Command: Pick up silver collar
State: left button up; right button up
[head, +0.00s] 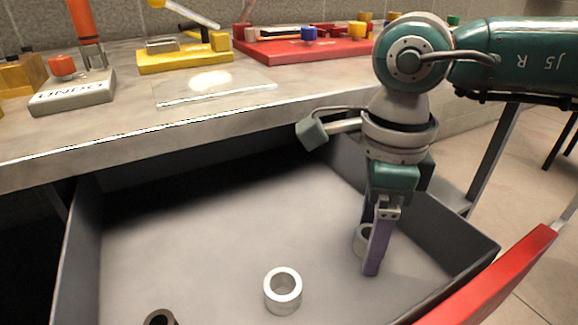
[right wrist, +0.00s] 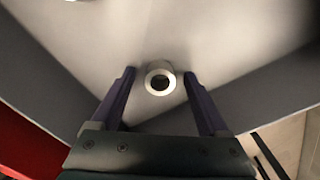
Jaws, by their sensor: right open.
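My right gripper (head: 369,250) is open and points down into the drawer. A pale grey ring-shaped collar (head: 359,241) stands at its fingers, partly hidden behind the near finger. In the right wrist view this collar (right wrist: 160,79) shows between the open fingertips of the gripper (right wrist: 160,76), with a gap on each side. A brighter, silvery-white collar (head: 283,291) stands upright on the drawer floor, left of and nearer than the gripper. I cannot tell for sure which of the two is the silver collar. My left gripper is not in view.
The open grey drawer (head: 220,220) also holds a dark brown ring (head: 160,317) at its near edge. Its side wall is close to my right gripper. The worktop (head: 230,112) above carries a yellow fixture (head: 185,58), a red tray (head: 300,47) and a grey block (head: 72,93).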

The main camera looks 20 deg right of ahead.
jog(key=shift+c, duration=0.2)
grip_shut()
dwell(0.3)
jog(key=shift+r, duration=0.15)
